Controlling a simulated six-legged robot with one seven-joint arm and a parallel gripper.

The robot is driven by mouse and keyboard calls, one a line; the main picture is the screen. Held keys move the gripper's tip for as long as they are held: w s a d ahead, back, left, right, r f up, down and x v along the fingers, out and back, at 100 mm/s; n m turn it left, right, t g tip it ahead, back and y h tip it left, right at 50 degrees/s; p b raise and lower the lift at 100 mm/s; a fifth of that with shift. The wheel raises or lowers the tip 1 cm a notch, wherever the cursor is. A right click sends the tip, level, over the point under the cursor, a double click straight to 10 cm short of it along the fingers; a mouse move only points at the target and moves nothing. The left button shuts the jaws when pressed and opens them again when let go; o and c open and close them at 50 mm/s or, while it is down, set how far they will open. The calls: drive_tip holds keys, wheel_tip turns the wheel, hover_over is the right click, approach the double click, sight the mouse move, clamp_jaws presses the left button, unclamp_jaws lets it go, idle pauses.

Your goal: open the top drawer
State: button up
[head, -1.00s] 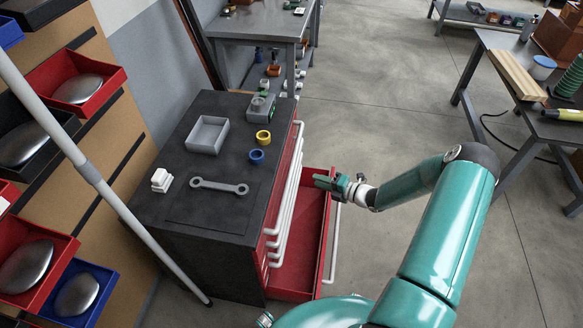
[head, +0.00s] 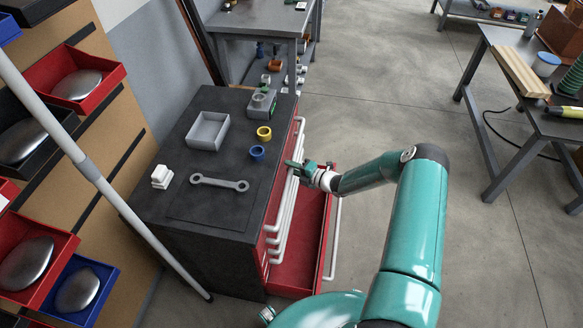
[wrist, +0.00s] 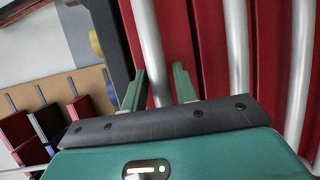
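The tool chest (head: 222,235) has a black top and red drawers with long pale bar handles. The top drawer's handle (head: 280,208) runs along the chest side just below the black top; the top drawer looks closed. A lower drawer (head: 305,240) stands pulled out. My gripper (head: 299,168) is at the upper handles, above the open lower drawer. In the wrist view its two green fingers (wrist: 160,86) are apart, with a pale bar (wrist: 148,45) running between them. This bar is the one nearest the black top. Contact with the bar cannot be told.
On the chest top lie a grey tray (head: 208,131), a wrench (head: 219,183), a yellow ring (head: 264,133), a blue ring (head: 257,152) and a white block (head: 161,177). The open lower drawer juts out below my arm. Floor (head: 400,110) to the right is free.

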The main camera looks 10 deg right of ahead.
drive_tip(key=shift+w+a, duration=0.15)
drive_tip(key=shift+w, duration=0.05)
drive_tip(key=shift+c, duration=0.2)
clamp_jaws()
drive_tip(key=s+d, duration=0.5)
drive_tip(key=d, duration=0.8)
drive_tip(key=s+d, duration=0.6)
drive_tip(key=d, duration=0.8)
drive_tip(key=shift+s+d, duration=0.2)
drive_tip(key=shift+d, duration=0.05)
drive_tip(key=shift+o, duration=0.2)
unclamp_jaws()
